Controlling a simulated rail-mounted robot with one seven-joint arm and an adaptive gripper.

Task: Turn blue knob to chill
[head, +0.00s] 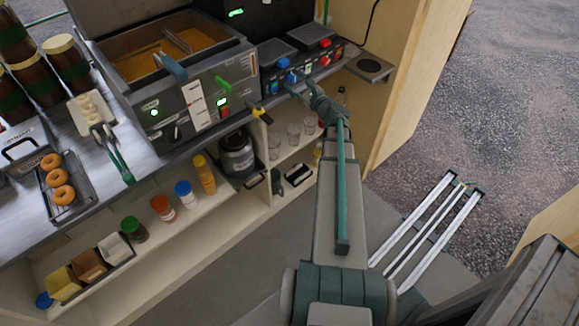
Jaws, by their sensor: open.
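A dark two-part appliance (262,80) stands at the right end of the counter. Its left part has a blue knob (283,62) on it, with a second blue piece (292,77) just below, close to my gripper. Which way the knob points and any chill marking are too small to read. My gripper (291,88) is open, in front of the left part's panel, just below the blue pieces. Whether a finger touches the knob cannot be told from this view.
Red knobs (325,60) sit on the right part. A fryer (200,95) with a green-handled lever stands to the left. A shelf below holds glasses (293,133) and bottles (206,176). A wooden side wall (403,80) closes the stall at right.

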